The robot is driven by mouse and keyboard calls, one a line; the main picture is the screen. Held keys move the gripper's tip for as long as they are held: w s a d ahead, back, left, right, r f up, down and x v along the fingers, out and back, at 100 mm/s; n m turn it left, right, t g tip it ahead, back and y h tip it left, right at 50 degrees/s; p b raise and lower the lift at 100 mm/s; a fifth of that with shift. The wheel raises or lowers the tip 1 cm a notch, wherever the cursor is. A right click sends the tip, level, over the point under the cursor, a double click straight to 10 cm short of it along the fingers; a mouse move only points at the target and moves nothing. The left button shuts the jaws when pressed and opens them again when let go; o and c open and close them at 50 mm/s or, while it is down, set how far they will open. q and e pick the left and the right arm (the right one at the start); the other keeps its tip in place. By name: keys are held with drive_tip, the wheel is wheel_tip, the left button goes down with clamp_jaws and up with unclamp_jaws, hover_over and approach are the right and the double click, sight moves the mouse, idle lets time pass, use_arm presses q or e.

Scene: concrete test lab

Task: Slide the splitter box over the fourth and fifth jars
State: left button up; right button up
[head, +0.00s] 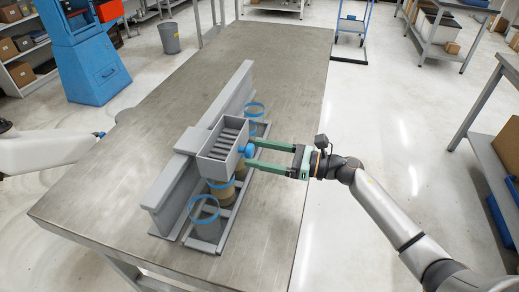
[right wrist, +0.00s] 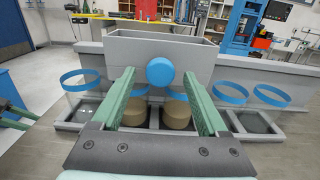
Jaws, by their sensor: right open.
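The grey splitter box (head: 222,140) is open-topped with slats inside and sits on a long grey rail (head: 163,190). In the right wrist view the splitter box (right wrist: 150,50) stands over the two jars with brown contents (right wrist: 125,112), second and third from the left. A blue knob (right wrist: 159,71) is on its near face. Blue-ringed clear jars stand at the left (right wrist: 81,79) and right (right wrist: 271,95). My right gripper (head: 250,152) is open, its green fingers to either side of the knob; contact cannot be told.
The rail and jar tray lie along the metal table (head: 270,60), whose far part and left side are clear. A blue machine (head: 95,65) and a bin (head: 169,38) stand beyond the left edge. Shelves (head: 490,130) stand to the right across the floor.

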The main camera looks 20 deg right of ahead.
drive_tip(key=shift+w+a, duration=0.15)
clamp_jaws()
idle(0.6)
idle(0.9)
